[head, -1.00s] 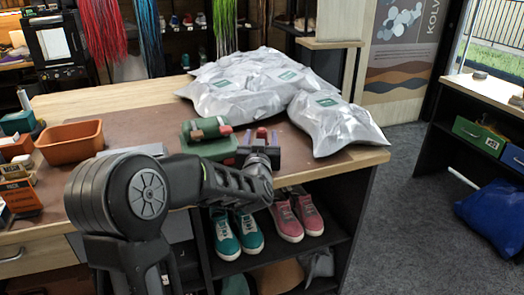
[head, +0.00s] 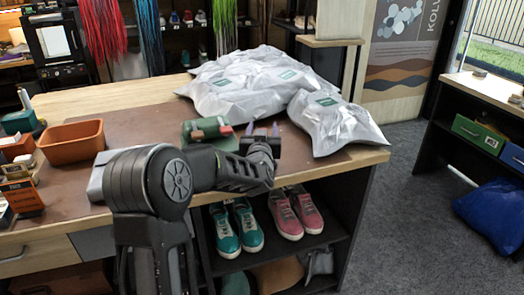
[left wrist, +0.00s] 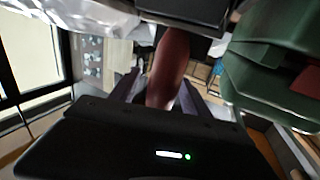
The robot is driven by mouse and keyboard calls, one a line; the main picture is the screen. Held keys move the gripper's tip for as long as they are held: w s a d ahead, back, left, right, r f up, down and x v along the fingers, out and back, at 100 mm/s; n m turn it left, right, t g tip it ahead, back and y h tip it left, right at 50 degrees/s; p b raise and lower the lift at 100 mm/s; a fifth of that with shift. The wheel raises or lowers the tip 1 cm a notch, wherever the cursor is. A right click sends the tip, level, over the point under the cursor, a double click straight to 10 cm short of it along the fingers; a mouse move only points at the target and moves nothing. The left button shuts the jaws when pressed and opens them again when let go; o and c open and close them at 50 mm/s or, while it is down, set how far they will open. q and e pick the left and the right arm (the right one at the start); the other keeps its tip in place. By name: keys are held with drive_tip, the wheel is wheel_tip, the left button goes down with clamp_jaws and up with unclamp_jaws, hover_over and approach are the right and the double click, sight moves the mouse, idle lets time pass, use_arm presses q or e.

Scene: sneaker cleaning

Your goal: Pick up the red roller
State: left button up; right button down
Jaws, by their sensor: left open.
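My left gripper (head: 262,129) is above the brown work surface near the table's front right, beside a green case (head: 205,130) with a red end piece (head: 225,130). Its two fingers point away from me and stand apart. In the left wrist view, a dark red rounded piece, seemingly the red roller (left wrist: 168,66), lies between the open fingers (left wrist: 158,92). I cannot tell whether either finger touches it. A dark block (left wrist: 190,12) lies beyond it. In the head view my gripper hides most of this spot. My right gripper is not in view.
Silver bags (head: 250,85) fill the back right of the table (head: 135,120). An orange tray (head: 72,142) and small boxes stand at the left. Teal shoes (head: 237,228) and pink shoes (head: 296,213) sit on the shelf below. The surface's middle is mostly clear.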

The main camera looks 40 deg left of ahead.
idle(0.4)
use_arm(q)
clamp_jaws()
idle(0.4)
